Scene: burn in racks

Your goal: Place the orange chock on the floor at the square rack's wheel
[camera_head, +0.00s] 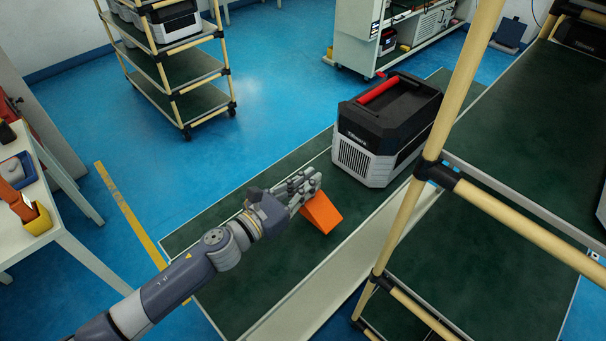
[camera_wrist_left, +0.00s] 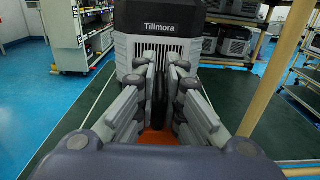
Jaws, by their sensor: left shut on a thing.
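The orange chock (camera_head: 321,213) is a wedge held at the fingertips of my left gripper (camera_head: 305,188), over a long green-topped surface (camera_head: 262,270). In the left wrist view my left gripper (camera_wrist_left: 163,95) is shut on the chock (camera_wrist_left: 158,138), of which only a part shows between the fingers. A rack with tan tubular posts and green shelves (camera_head: 190,68) stands on casters (camera_head: 186,136) on the blue floor at the upper left. A nearer tan-post rack (camera_head: 430,150) stands at right; I cannot tell which is the square rack. My right gripper is not in view.
A black and grey Tillmora unit (camera_head: 388,125) with a red handle sits on the green surface just beyond the gripper. A white table (camera_head: 38,215) stands at left with a yellow bin (camera_head: 38,219).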

